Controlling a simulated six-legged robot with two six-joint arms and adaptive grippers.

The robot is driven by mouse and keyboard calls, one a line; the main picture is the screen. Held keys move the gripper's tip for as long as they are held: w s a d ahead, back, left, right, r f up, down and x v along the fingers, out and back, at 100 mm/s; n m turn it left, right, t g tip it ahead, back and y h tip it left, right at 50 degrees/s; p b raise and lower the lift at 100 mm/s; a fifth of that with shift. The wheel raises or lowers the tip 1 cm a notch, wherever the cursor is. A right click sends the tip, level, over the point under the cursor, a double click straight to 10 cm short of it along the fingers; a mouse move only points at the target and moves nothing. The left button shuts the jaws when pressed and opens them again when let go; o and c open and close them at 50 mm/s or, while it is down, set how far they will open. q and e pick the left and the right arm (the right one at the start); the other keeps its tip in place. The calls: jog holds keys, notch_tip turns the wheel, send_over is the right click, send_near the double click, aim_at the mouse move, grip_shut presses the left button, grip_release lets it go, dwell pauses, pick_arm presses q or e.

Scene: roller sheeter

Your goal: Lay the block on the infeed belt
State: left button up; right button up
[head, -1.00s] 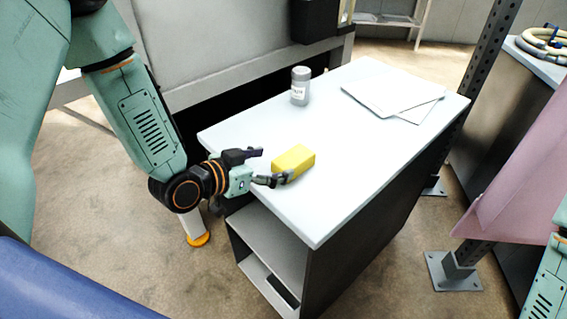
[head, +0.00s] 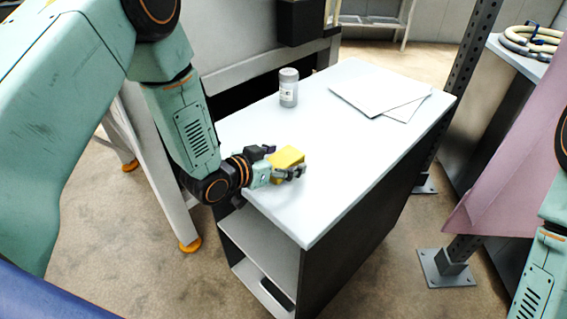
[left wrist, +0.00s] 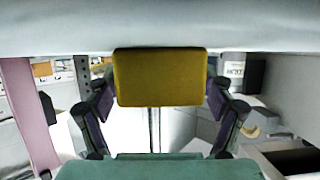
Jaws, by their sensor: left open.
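The yellow block (head: 287,163) lies on the near left part of the white tabletop in the head view. My left gripper (head: 283,161) is open at the block, with a finger to either side of it. In the left wrist view the block (left wrist: 160,77) sits between the two fingers, with narrow gaps seeming to show at its sides. My right gripper is out of view; only part of my right arm shows at the right edge. I cannot make out the infeed belt for certain in these frames.
The white-topped cabinet (head: 330,225) carries a grey jar (head: 288,88) and flat sheets (head: 380,96) farther back. A large grey machine frame (head: 260,75) stands behind it. A metal post (head: 468,70) and pink panel (head: 500,185) stand at the right. The tabletop's middle is clear.

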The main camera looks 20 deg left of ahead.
pick_arm(q)
jog(key=shift+a, duration=0.1)
jog(key=shift+c, duration=0.4)
jog(key=c, duration=1.5)
notch_tip(320, 180, up, 10)
jog(key=p, duration=0.1)
jog(key=shift+s, duration=0.1)
